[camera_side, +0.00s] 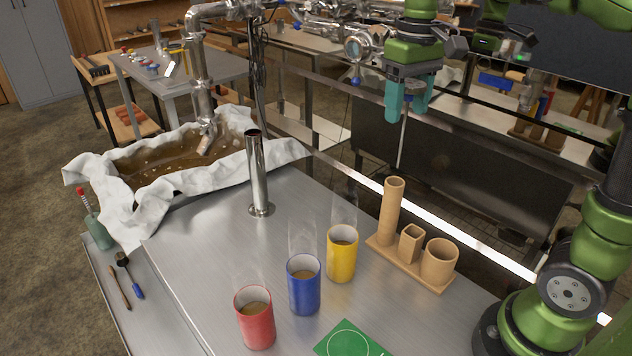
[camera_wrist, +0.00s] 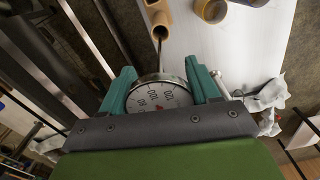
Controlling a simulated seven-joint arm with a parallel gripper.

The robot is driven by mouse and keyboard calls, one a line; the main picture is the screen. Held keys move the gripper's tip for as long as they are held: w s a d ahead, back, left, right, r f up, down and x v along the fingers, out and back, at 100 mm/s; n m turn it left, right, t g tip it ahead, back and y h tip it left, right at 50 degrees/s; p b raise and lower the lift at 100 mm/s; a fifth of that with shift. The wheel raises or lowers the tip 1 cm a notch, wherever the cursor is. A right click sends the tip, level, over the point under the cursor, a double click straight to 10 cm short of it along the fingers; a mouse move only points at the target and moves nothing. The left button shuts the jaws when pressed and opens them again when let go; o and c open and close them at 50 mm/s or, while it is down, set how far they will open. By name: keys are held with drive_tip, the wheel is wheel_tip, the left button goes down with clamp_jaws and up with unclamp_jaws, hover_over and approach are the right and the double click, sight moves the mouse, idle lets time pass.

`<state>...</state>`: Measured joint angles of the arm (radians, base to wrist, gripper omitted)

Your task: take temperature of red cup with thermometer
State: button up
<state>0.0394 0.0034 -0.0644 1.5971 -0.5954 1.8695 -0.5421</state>
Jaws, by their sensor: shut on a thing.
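My gripper (camera_side: 405,112) is shut on the thermometer and holds it upright in the air, beyond the table's back right part in the side view. In the wrist view the thermometer's round white dial (camera_wrist: 158,97) sits between my teal fingers (camera_wrist: 163,84). Its thin metal stem (camera_side: 403,147) points down, with the tip above and near the tall tube of the wooden holder (camera_side: 391,212); it looks clear of the tube. The red cup (camera_side: 256,330) stands upright at the table's front, holding brown liquid, well away from my gripper.
A blue cup (camera_side: 304,296) and a yellow cup (camera_side: 342,262) stand in a row beside the red one. A green mat (camera_side: 341,340) with a circle lies at the front edge. A metal post (camera_side: 258,180) rises behind. The left metal tabletop (camera_side: 205,245) is clear.

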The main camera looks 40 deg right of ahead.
drive_tip(key=shift+a, duration=0.1)
drive_tip(key=w+a+f+n, duration=0.1)
drive_tip(key=a+n, duration=0.1)
drive_tip(key=a, duration=0.7)
drive_tip(key=w+a+f+n, duration=0.1)
drive_tip(key=a+f+n, duration=0.1)
drive_tip(key=a, duration=0.7)
drive_tip(key=shift+w+f+n, duration=0.3)
drive_tip(key=shift+n, duration=0.5)
drive_tip(key=s+a+f+n, duration=0.1)
drive_tip(key=a, duration=0.6)
drive_tip(key=s+a+f+n, duration=0.1)
drive_tip(key=a+n, duration=0.1)
drive_tip(key=a, duration=0.6)
drive_tip(key=shift+s+a+f+n, duration=0.15)
drive_tip(key=shift+s+n, duration=0.15)
drive_tip(key=shift+w+a+r, duration=0.25)
drive_tip(key=shift+a, duration=0.05)
drive_tip(key=shift+f, duration=7.25)
